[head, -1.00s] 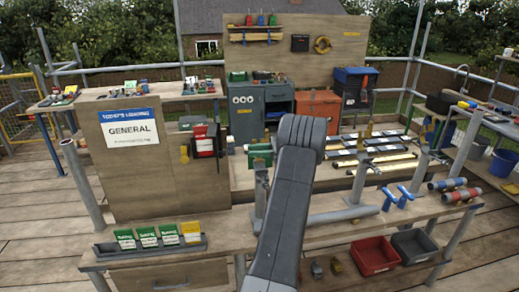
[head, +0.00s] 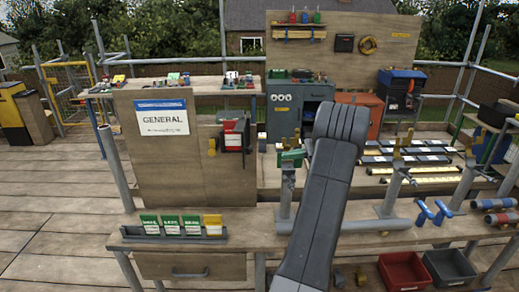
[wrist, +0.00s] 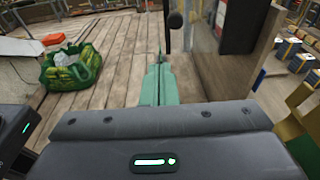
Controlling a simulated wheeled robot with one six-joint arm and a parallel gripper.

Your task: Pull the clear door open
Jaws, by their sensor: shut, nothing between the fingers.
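In the head view, a small dark box with red and white contents (head: 234,136) is mounted at the right of the brown board. I cannot make out a clear pane on it there. In the wrist view, my gripper (wrist: 160,65) shows two green fingers closed together and empty. Whether the fingertips touch the handle I cannot tell. In the head view my dark arm hides part of the bench, and I cannot make out my gripper.
The board with the GENERAL sign (head: 162,118) stands left of the box. A tray of green and yellow packets (head: 175,233) lies on the bench. A green bag (wrist: 72,68) lies on the plank floor.

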